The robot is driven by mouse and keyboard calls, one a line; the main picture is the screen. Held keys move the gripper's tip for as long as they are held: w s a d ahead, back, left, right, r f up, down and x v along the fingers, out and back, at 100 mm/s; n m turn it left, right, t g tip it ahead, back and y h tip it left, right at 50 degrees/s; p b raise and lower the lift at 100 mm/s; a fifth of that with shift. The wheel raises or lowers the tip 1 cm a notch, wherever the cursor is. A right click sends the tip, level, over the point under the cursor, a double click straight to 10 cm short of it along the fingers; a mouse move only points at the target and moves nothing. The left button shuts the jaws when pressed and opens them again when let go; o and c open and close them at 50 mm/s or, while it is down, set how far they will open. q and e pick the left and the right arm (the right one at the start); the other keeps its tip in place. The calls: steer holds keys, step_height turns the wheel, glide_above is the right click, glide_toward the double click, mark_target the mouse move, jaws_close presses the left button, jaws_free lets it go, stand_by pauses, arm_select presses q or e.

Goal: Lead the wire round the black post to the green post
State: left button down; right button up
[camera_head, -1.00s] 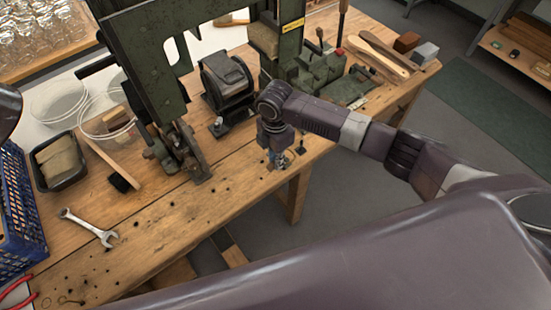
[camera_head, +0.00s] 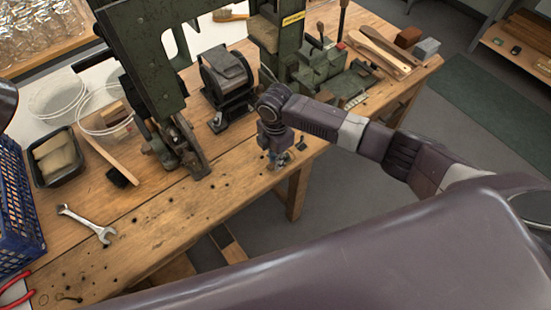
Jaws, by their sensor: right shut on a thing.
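My right gripper (camera_head: 279,160) points down at the front edge of the wooden workbench (camera_head: 150,235), in front of the green machine. It is shut, but what it holds is too small to make out. The wire run and the black and green posts cannot be told apart at this size; the arm and gripper cover part of that spot. Coils of pale wire or line (camera_head: 58,92) lie at the back left of the bench. My left gripper is not in view.
The green machine (camera_head: 140,50) and a black motor-like unit (camera_head: 228,75) stand behind the gripper. A wrench (camera_head: 88,224), a brush (camera_head: 118,170), a black tray (camera_head: 58,180) and a blue crate (camera_head: 15,215) lie left.

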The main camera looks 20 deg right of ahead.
steer(key=shift+f, duration=0.4)
stand_by(0.7)
steer(key=o, duration=1.3)
steer(key=shift+o, duration=0.2)
steer(key=shift+r, duration=0.15)
steer(key=shift+r+p, duration=3.5)
steer(key=shift+p, duration=0.1)
